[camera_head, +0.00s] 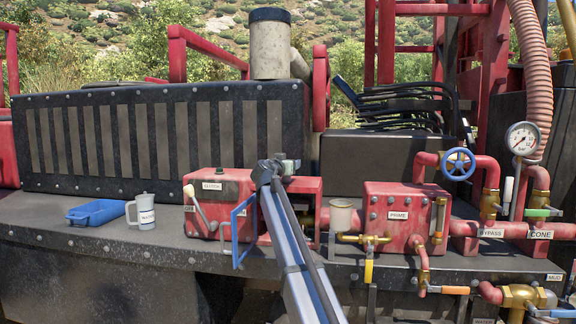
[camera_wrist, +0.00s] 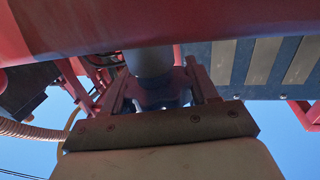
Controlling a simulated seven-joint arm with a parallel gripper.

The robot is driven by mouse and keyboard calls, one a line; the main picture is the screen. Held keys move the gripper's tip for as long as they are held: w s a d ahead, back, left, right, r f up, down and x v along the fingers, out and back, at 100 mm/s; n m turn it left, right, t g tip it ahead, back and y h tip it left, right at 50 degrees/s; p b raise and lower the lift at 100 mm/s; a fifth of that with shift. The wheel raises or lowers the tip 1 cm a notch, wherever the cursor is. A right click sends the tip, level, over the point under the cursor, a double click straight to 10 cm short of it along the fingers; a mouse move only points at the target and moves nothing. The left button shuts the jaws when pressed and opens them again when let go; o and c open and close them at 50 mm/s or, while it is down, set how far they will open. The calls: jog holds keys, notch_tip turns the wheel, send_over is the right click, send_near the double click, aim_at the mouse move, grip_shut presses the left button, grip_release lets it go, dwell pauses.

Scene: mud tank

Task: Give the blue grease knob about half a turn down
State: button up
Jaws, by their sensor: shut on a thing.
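My gripper (camera_wrist: 162,85) fills the middle of the wrist view, with one finger on each side of a dark blue knob (camera_wrist: 160,98). It is shut on this knob, which sits at the end of a grey cylindrical part (camera_wrist: 150,62). In the head view my gripper (camera_head: 282,168) is at the top of the red clutch box (camera_head: 238,186), at the far end of my arm. The knob cannot be made out there; my arm and gripper cover that spot. Shade in the wrist view hides how far the knob is turned.

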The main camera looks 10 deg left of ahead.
jog(key=o, duration=1)
jog(key=shift+c, duration=0.2)
jog(key=s+a, duration=0.2)
jog(key=s, duration=1.1)
jog(key=shift+s+a, duration=0.3)
jog(key=shift+a, duration=0.1)
